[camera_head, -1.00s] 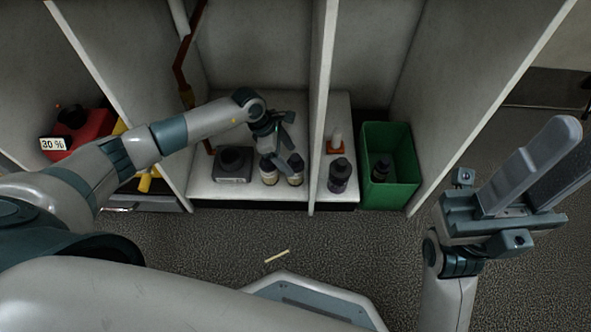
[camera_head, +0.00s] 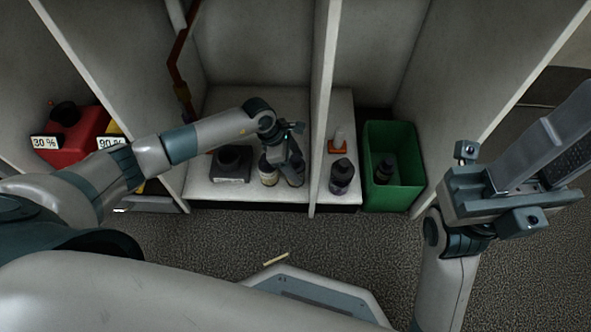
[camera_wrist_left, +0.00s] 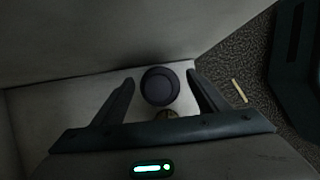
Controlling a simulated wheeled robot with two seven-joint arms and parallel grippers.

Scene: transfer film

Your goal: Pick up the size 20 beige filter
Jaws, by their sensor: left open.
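No label reading size 20 can be made out, so I cannot tell which thing is the beige filter. Two small bottles stand side by side on the white shelf: the left bottle (camera_head: 268,170) and the right bottle (camera_head: 294,174). My left gripper (camera_head: 286,160) is just above them and partly hides them. In the left wrist view its open fingers (camera_wrist_left: 160,90) stand on either side of a dark round cap (camera_wrist_left: 160,86), with a gap on each side. A brownish top (camera_wrist_left: 165,114) shows partly behind the gripper's edge. My right gripper (camera_head: 545,150) is raised at the right, away from the shelf.
A dark grey square item (camera_head: 231,165) sits left of the bottles. A divider (camera_head: 323,120) separates them from a dark bottle (camera_head: 342,176) and an orange-based item (camera_head: 338,142). A green bin (camera_head: 400,190) stands right. A pale strip (camera_head: 276,258) lies on the floor.

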